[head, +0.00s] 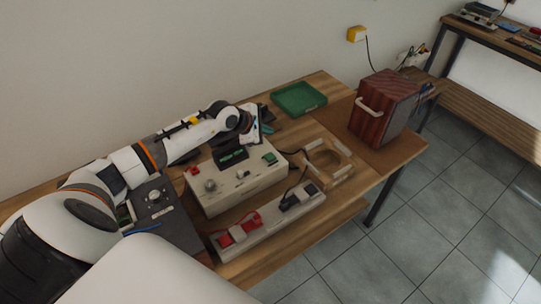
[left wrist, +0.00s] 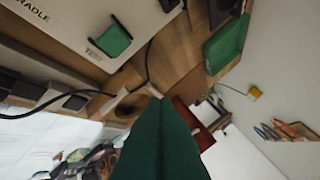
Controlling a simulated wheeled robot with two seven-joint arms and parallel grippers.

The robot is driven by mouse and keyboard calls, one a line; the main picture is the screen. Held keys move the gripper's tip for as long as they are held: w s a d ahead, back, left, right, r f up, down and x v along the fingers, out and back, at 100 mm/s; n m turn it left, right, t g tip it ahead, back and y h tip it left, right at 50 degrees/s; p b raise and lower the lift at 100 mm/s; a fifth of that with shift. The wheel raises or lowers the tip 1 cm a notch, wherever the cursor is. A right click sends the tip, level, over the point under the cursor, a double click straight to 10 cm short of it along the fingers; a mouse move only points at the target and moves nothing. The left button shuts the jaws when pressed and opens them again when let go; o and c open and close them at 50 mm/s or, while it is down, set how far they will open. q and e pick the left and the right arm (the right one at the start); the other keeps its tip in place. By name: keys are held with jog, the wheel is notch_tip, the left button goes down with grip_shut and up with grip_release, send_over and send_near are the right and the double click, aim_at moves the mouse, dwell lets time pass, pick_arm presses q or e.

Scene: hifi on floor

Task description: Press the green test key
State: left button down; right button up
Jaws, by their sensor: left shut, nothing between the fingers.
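The green test key (head: 270,158) is a square button at the right of the top of a pale box (head: 240,196). It also shows in the left wrist view (left wrist: 110,38), beside the label "TEST". The box also carries a dark display with green text (head: 232,157), a red key (head: 193,171) and a knob (head: 210,186). My left gripper (head: 267,128) is at the back right of the box, apart from the key. Its dark green fingers (left wrist: 160,103) are shut and empty in the left wrist view. My right gripper is not in view.
A long pale strip with red parts (head: 238,230) and a black plug lies in front of the box. A wooden frame (head: 330,178) and cable are to its right. A green tray (head: 298,98) and a red box with a handle (head: 385,105) stand farther back.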

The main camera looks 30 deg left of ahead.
aim_at(272, 156)
pick_arm(q)
notch_tip(272, 156, down, 8)
jog(key=b, duration=0.5)
jog(key=shift+w, duration=0.1)
jog(key=shift+f+b, duration=0.4)
jog(key=shift+b, duration=0.1)
dwell(1.4)
jog(key=shift+f+b, duration=0.4)
jog(key=shift+b, duration=0.05)
jog(key=shift+f+b, duration=0.6)
jog(key=shift+f, duration=0.05)
dwell(0.6)
jog(key=shift+r, duration=0.1)
jog(key=shift+r+p, duration=0.65)
jog(key=shift+r, duration=0.35)
